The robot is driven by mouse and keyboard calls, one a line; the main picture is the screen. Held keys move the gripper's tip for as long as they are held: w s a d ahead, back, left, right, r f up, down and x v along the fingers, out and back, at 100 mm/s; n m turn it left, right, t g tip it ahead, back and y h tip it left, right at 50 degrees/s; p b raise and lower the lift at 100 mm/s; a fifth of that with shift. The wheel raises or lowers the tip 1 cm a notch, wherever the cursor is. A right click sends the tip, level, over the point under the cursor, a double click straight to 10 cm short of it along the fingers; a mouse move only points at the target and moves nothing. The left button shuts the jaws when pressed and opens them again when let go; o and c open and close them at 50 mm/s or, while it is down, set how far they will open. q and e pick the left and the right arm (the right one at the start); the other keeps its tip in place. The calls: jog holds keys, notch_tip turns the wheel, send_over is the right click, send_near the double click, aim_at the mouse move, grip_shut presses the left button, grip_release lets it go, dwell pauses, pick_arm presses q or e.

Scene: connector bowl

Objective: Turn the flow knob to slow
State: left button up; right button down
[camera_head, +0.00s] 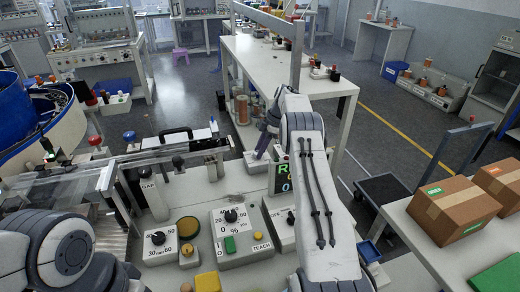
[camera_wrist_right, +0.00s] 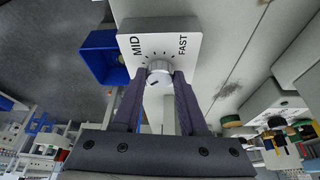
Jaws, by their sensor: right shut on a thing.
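The flow knob (camera_wrist_right: 159,72) is a small pale round knob on a white plate (camera_wrist_right: 188,47) marked MID and FAST, with tick marks around it. My right gripper (camera_wrist_right: 160,80) is shut on the knob, one dark finger on each side. A small dark mark shows on the knob's lower left in the wrist view. No SLOW label can be seen there.
A blue bin (camera_wrist_right: 103,58) is close to the knob plate. Cardboard boxes (camera_head: 453,209) are at the right.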

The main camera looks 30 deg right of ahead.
jog(key=shift+c, duration=2.2)
grip_release()
jog(key=shift+r, duration=0.1)
jog(key=v, duration=0.5)
jog(key=shift+d+r, duration=0.15)
jog(key=shift+r, duration=0.1)
jog(key=shift+p+v, duration=2.4)
jog(key=shift+p, duration=0.05)
